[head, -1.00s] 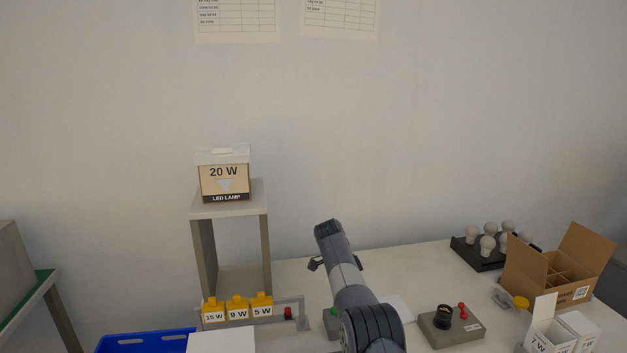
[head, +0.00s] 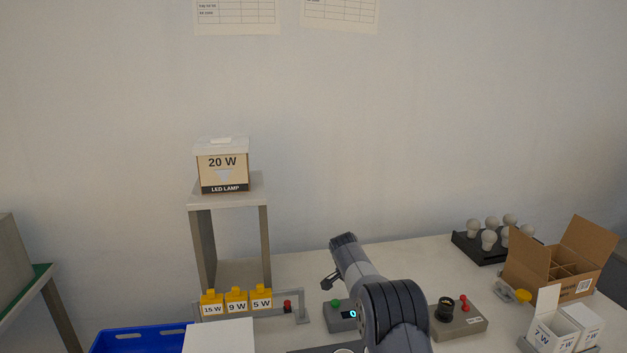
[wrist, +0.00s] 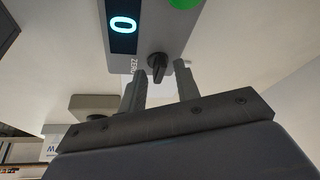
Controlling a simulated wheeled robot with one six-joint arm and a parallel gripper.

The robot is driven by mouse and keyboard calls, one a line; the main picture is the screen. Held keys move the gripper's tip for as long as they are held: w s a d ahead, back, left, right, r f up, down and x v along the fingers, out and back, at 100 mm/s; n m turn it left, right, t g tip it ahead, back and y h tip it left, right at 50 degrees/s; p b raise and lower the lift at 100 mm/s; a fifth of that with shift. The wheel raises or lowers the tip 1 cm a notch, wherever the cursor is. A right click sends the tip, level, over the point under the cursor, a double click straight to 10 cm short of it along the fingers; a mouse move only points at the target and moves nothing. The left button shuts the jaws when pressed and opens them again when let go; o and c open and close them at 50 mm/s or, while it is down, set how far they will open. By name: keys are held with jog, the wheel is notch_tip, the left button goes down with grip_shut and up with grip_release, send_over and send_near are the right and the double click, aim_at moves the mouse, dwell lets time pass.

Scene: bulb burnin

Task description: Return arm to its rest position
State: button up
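My arm rises from the bottom of the head view, with its grey wrist over the back middle of the table. My gripper (head: 331,282) shows only partly there, to the left of the wrist. In the wrist view my gripper (wrist: 160,70) is open, its two fingers apart with nothing held between them. A grey meter box (head: 342,315) with a green button and a lit "0" is just below the gripper. In the wrist view its black knob (wrist: 158,66) appears beyond the fingertips, in the gap between them. I cannot tell the exact distance.
A stand (head: 203,240) carries a 20 W lamp box (head: 222,170). Yellow wattage tags (head: 236,301) sit on a rail before it. To the right are a socket box (head: 459,322), a bulb tray (head: 478,254), an open carton (head: 530,265) and white 7 W boxes (head: 553,333).

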jog(key=n+y+p, duration=0.1)
jog(key=n, duration=0.1)
jog(key=n+t+p, duration=0.1)
jog(key=n, duration=0.2)
jog(key=shift+s+d+r+n+y, duration=0.2)
jog(key=shift+n+y, duration=0.1)
jog(key=shift+y, duration=0.1)
jog(key=shift+d+n+t+y+p, duration=0.15)
jog(key=shift+n+y+p, duration=0.35)
jog(key=shift+n+p, duration=0.7)
jog(key=shift+a+n+t+y+p, duration=0.15)
jog(key=shift+n+y+p, duration=0.35)
jog(key=shift+n+p, duration=0.65)
jog(key=shift+d+f+n+p, duration=0.1)
jog(key=shift+n+p, duration=0.25)
jog(key=shift+n, duration=0.4)
jog(key=shift+f+n+y, duration=0.1)
jog(key=shift+n+y, duration=0.2)
